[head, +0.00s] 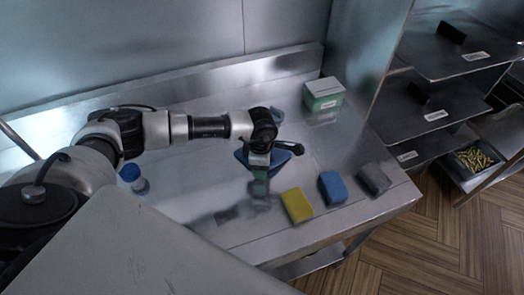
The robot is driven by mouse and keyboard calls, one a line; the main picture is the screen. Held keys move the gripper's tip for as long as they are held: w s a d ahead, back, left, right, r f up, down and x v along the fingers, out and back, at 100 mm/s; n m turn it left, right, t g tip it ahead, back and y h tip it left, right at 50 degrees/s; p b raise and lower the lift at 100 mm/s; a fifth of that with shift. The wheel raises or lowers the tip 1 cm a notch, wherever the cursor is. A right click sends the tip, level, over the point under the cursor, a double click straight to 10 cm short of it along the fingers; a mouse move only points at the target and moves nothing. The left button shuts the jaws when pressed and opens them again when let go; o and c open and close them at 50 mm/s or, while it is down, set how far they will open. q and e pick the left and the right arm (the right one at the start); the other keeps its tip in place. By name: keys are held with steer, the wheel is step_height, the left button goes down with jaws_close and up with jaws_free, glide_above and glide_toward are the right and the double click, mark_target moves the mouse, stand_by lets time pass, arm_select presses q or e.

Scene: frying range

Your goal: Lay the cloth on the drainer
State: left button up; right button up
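My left arm reaches in from the left over the steel counter. Its gripper (260,178) points down above the counter, to the left of the yellow sponge. I cannot make out a drainer for certain. My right gripper is not in view.
A yellow sponge (297,206), a blue sponge (333,187) and a grey block (374,179) line the counter's right front. A green and white box (324,95) stands at the back. A blue-capped bottle (131,174) is at left. Shelves (430,107) stand at right.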

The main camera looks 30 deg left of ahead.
arm_select(q)
steer(key=s+d+r+p, duration=0.1)
steer(key=s+r+p, duration=0.3)
steer(key=r+p, duration=0.3)
step_height(320, 180, up, 3)
steer(key=shift+d+r+p, duration=0.1)
steer(key=shift+d+p, duration=0.25)
steer(key=shift+d, duration=0.05)
steer(key=shift+w+a+f, duration=0.15)
steer(key=shift+w+f, duration=0.1)
steer(key=shift+f, duration=0.05)
steer(key=c, duration=0.5)
steer(key=w+a+f, duration=0.3)
steer(key=shift+w+a+f, duration=0.1)
steer(key=shift+a+f, duration=0.05)
steer(key=shift+f, duration=0.05)
jaws_close()
step_height(320, 180, down, 2)
steer(key=shift+f, duration=0.4)
